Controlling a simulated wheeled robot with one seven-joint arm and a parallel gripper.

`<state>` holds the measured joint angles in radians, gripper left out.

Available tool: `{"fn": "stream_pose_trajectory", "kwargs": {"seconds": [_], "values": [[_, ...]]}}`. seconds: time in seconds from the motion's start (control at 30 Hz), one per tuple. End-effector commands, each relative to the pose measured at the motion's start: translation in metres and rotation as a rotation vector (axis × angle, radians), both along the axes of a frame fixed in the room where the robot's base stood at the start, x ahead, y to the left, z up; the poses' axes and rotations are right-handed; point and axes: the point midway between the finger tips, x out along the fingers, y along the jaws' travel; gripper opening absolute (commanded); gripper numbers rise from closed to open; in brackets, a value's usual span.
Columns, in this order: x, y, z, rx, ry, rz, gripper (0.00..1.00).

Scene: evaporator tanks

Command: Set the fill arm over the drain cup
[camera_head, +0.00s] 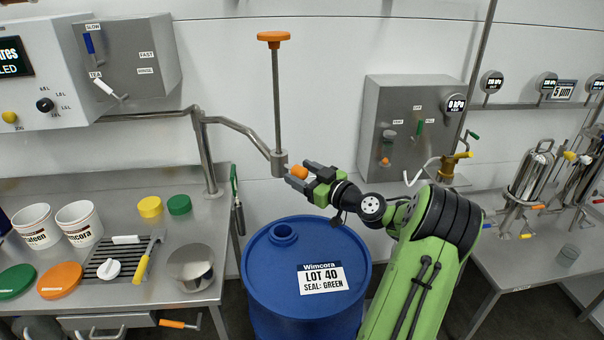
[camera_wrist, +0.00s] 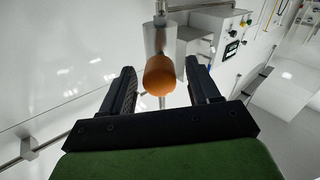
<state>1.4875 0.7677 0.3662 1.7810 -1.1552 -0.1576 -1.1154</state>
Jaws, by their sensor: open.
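The fill arm (camera_head: 238,128) is a grey pipe reaching right from a post at the left counter. Its end block (camera_head: 279,162) hangs above the blue drum, roughly over the drum's opening (camera_head: 284,234). A tall rod with an orange top (camera_head: 273,38) rises from the block. An orange knob (camera_head: 299,172) sticks out of the block towards my gripper (camera_head: 304,174). In the wrist view, the knob (camera_wrist: 160,76) lies between my open fingers (camera_wrist: 163,84), with gaps visible on both sides. A steel cup (camera_head: 190,267) on the left counter may be the drain cup.
The blue drum (camera_head: 330,306) stands between the counters. The left counter holds white tubs (camera_head: 79,222), coloured lids (camera_head: 60,281) and a yellow-handled tool (camera_head: 146,262). A control box (camera_head: 400,130) is on the wall at right.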

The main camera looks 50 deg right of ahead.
Motion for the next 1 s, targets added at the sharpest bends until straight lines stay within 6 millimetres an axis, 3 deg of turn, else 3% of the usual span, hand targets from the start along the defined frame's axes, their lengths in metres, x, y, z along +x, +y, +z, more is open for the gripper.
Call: {"fn": "stream_pose_trajectory", "kwargs": {"seconds": [0.27, 0.7, 1.0], "values": [[0.0043, -0.0005, -0.0003, 0.000, 0.001, -0.001, 0.61], [0.0038, -0.0004, -0.0003, 0.000, 0.001, -0.001, 0.00], [0.0033, 0.0000, -0.0012, 0.000, 0.001, -0.011, 0.00]]}}
